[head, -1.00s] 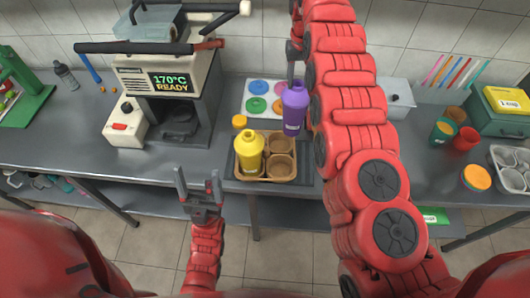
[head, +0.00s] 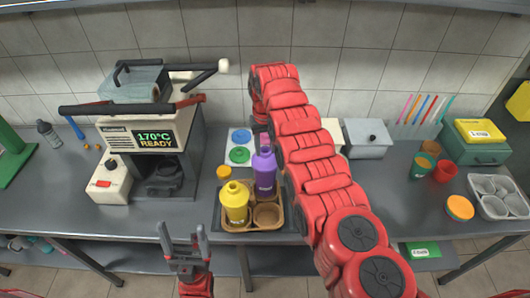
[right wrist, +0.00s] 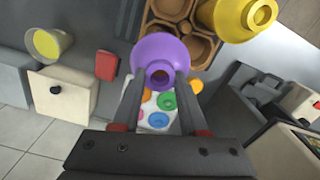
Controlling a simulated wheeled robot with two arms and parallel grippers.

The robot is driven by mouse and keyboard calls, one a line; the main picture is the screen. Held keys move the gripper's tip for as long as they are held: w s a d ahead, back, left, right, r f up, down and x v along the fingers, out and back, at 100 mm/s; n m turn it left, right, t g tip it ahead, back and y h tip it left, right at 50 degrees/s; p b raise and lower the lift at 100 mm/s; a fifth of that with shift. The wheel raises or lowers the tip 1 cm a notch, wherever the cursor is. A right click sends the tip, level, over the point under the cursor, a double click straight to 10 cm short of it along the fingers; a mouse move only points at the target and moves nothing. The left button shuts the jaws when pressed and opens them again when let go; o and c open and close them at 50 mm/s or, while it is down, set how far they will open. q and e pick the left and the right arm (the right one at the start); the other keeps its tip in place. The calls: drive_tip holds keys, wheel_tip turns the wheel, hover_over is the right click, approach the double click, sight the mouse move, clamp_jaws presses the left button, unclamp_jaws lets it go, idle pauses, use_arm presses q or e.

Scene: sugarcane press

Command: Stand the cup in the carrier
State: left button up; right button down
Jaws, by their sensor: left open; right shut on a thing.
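A purple cup (head: 264,172) is upright at the back right of the brown carrier (head: 286,222). My right gripper (right wrist: 161,80) is shut on it from the far side; its fingers are mostly hidden in the head view. I cannot tell whether the cup's base is inside the compartment or just above it. A yellow cup (head: 234,205) stands in the left part of the carrier, beside the purple one. The front right compartment looks empty. In the right wrist view the purple cup (right wrist: 160,52) hides part of the carrier (right wrist: 199,50). My left gripper (head: 184,243) is open and empty, front left of the carrier.
A sealing machine (head: 150,140) stands left of the carrier. A palette of coloured lids (head: 239,139) lies behind it. A grey box (head: 367,139), cups (head: 444,171) and a metal tray (head: 498,196) stand to the right.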

sight(265, 177)
wheel_tip(265, 177, down, 3)
drive_tip(key=shift+w+b, duration=0.1)
drive_tip(key=shift+b, duration=0.25)
drive_tip(key=shift+f, duration=0.15)
drive_tip(key=shift+c, duration=2.2)
unclamp_jaws()
